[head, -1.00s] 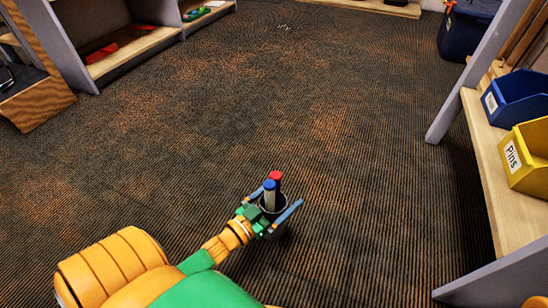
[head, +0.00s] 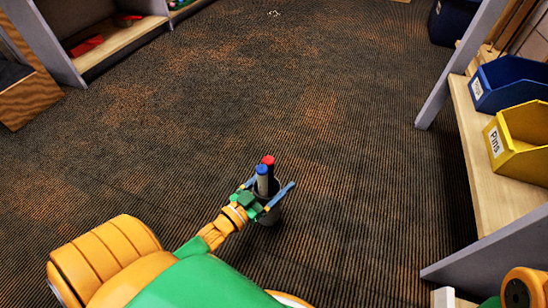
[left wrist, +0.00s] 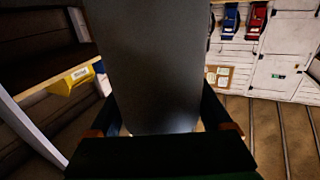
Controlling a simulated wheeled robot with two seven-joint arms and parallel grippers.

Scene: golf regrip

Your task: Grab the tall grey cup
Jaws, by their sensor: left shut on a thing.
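The tall grey cup (head: 272,216) is in the grasp of my left gripper (head: 267,200), seen low in the middle of the head view. Two markers stand in the cup, one with a red top (head: 268,160) and one with a blue top (head: 262,170). In the left wrist view the cup (left wrist: 155,65) fills the middle as a smooth grey wall between the dark fingers. The cup is held above the carpet; its lower part shows below the fingers. An orange part of my right arm shows at the lower right corner of the head view, but its gripper does not.
On the right, a wooden shelf (head: 490,150) holds a blue bin (head: 505,85) and a yellow bin (head: 520,150) labelled Pins. A shelf unit (head: 120,45) with red items stands at upper left. The carpet (head: 260,90) between is open.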

